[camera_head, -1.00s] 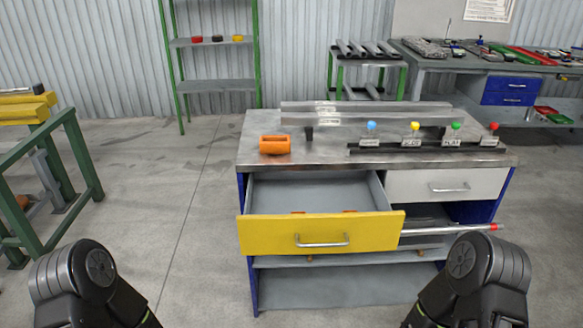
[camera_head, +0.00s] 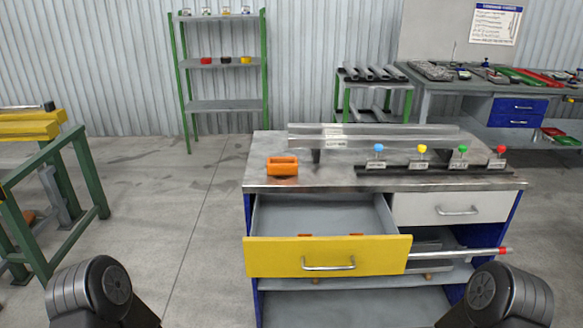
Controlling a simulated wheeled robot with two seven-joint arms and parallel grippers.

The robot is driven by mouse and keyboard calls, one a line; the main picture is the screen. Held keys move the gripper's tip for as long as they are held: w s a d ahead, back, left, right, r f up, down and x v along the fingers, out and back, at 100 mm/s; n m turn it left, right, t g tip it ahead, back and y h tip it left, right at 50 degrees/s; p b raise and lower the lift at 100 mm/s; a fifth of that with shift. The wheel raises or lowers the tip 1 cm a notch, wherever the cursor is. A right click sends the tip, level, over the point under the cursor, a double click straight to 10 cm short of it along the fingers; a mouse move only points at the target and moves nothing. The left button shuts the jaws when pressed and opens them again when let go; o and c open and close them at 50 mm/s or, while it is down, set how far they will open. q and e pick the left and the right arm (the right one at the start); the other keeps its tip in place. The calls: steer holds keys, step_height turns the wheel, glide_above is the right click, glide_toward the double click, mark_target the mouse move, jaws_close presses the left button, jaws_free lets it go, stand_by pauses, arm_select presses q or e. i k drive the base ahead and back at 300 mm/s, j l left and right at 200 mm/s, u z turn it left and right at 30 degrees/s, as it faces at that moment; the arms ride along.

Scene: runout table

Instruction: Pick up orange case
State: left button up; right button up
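The orange case (camera_head: 282,166) sits on the left part of the metal tabletop (camera_head: 262,148), near its left edge. It looks like a small open box or block. My arms show only as dark links at the bottom left and bottom right corners. Both grippers are outside the picture, and nothing of mine touches the case.
The yellow-fronted drawer (camera_head: 290,257) below the case stands pulled out, with small orange bits inside. A metal rail (camera_head: 375,131) and a dark strip with coloured knobs (camera_head: 430,170) occupy the table's middle and right. A red-tipped rod (camera_head: 470,252) sticks out right.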

mark_target(276, 166)
steer(key=j+z, duration=0.15)
steer(key=z, duration=0.25)
steer(key=i+j+z, duration=0.1)
steer(key=z, duration=0.3)
steer(key=j+z, duration=0.25)
steer(key=z, duration=0.15)
steer(key=j+z, duration=0.2)
steer(key=z, duration=0.2)
steer(key=j+z, duration=0.15)
steer(key=j, duration=0.25)
steer(key=k+j+z, duration=0.1)
steer(key=j, duration=0.3)
steer(key=k+j+z, duration=0.15)
steer(key=j, duration=0.25)
steer(key=k+j+z, duration=0.1)
steer(key=j, duration=0.3)
steer(key=k+j+z, duration=0.15)
steer(key=j, duration=0.2)
steer(key=k+j+z, duration=0.15)
steer(key=j, duration=0.25)
steer(key=k+j, duration=0.15)
steer(key=j, duration=0.15)
steer(key=k+j, duration=0.1)
steer(key=j, duration=0.2)
